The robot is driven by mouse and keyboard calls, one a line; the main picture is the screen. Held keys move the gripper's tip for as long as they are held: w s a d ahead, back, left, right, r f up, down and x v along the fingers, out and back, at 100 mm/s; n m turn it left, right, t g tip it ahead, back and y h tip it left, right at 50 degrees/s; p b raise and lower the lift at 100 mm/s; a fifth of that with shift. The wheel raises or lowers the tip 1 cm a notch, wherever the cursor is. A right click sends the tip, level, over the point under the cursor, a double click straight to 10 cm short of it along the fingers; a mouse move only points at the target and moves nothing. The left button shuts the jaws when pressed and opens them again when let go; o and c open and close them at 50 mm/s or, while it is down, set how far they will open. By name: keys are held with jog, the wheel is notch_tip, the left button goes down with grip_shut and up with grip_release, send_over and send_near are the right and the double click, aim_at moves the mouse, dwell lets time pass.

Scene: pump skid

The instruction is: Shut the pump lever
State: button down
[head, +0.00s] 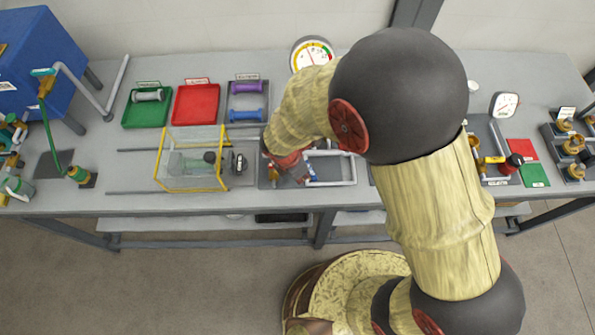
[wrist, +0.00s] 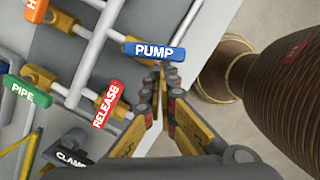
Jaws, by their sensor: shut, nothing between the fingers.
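The pump lever shows in the wrist view as a blue handle marked PUMP (wrist: 154,50) on a white pipe frame. A small blue part of it shows in the head view (head: 312,173), mostly hidden by my arm. My gripper (wrist: 160,78) is shut and empty. Its fingertips appear just below the right part of the blue handle in the wrist view; I cannot tell whether they touch it. In the head view my gripper (head: 294,172) is over the middle of the bench, partly hidden by my wrist.
A red RELEASE handle (wrist: 110,103) is left of my fingers. A green PIPE handle (wrist: 22,90) and a black CLAMP handle (wrist: 70,155) are farther left. A yellow-framed clear box (head: 190,165) stands left of my gripper. A red tray (head: 196,104) lies behind it.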

aim_at(312, 172)
jog(key=d+n+p, duration=0.1)
jog(key=n, duration=0.2)
jog(key=d+n+y+p, duration=0.1)
jog(key=d+n, duration=0.1)
jog(key=n, duration=0.1)
jog(key=d+n+t+y+p, duration=0.1)
jog(key=n+p, duration=0.1)
jog(key=n, duration=0.1)
jog(key=shift+w+d+n, duration=0.2)
jog(key=shift+w+n, duration=0.05)
jog(key=shift+n, duration=0.05)
jog(key=shift+w, duration=0.1)
jog(key=shift+w+a+p, duration=0.5)
jog(key=shift+w+p, duration=0.05)
dwell(0.3)
